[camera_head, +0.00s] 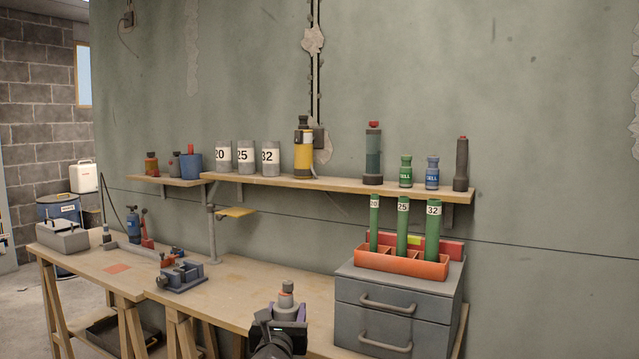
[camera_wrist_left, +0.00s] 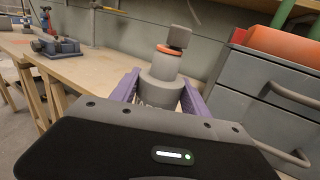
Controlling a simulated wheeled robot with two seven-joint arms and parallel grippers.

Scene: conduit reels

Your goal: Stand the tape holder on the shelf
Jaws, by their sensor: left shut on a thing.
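My left gripper (camera_head: 284,312) is in the lower middle of the head view, in front of the bench. Its purple fingers (camera_wrist_left: 160,95) are shut on a grey stepped cylinder with an orange ring and a dark cap, which I take to be the tape holder (camera_wrist_left: 164,72). It is roughly upright between the fingers, its lower part hidden by the gripper. It also shows in the head view (camera_head: 286,291), lower than the shelf. The wooden wall shelf (camera_head: 340,187) runs above the bench. My right gripper is not in view.
The shelf holds grey numbered cups (camera_head: 245,157), a yellow device (camera_head: 302,150), a teal cylinder (camera_head: 373,155), green and blue cans and a dark torch (camera_head: 461,165). Free gaps lie around the teal cylinder. Green tubes in an orange tray (camera_head: 400,263) rise from the drawer unit (camera_head: 395,310) below the shelf.

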